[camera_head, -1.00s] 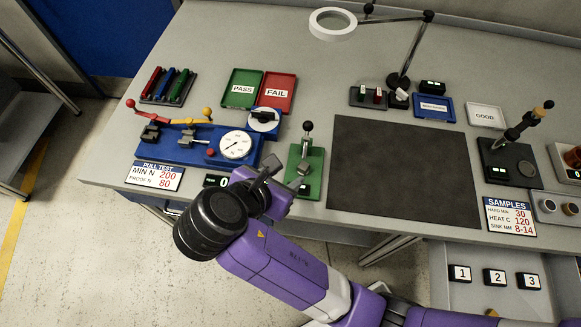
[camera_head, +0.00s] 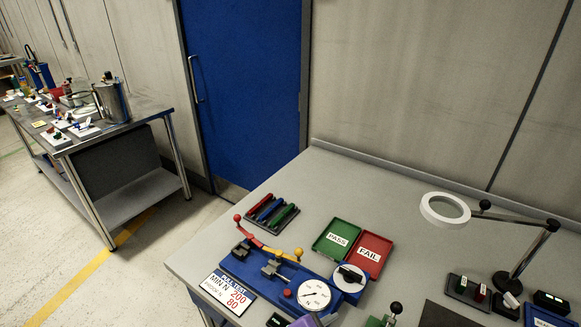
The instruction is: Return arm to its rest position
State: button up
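Only a small purple piece of my arm's end (camera_head: 306,321) shows at the bottom edge, just below the round dial of the pull tester. A dark bit beside it may belong to my gripper. The fingers cannot be made out, so I cannot see whether they are open or shut or hold anything. The rest of my arm is below the picture.
The blue pull tester (camera_head: 262,272) stands on the grey bench (camera_head: 400,185) near the arm's end. Green PASS (camera_head: 336,238) and red FAIL trays (camera_head: 370,252), pens and a ring lamp (camera_head: 445,209) are behind. A second bench (camera_head: 140,195) stands left, with floor between.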

jog(key=w+a+r+m+t+y, duration=0.1)
jog(key=w+a+m+t+y, duration=0.2)
jog(key=w+a+t+y, duration=0.15)
jog(key=s+d+m+t+b, duration=0.1)
jog(key=s+d+m, duration=0.4)
jog(key=s, duration=0.5)
jog(key=s+d+m+t+y+b, duration=0.1)
jog(key=s+d+m, duration=0.3)
jog(key=s+m, duration=0.4)
jog(key=s+d+r+m+t+y+b, duration=0.1)
jog(key=s+d+m, duration=0.4)
jog(key=s, duration=0.8)
jog(key=shift+s+d+m, duration=0.3)
jog(key=shift+s+m, duration=0.05)
jog(key=shift+m, duration=0.35)
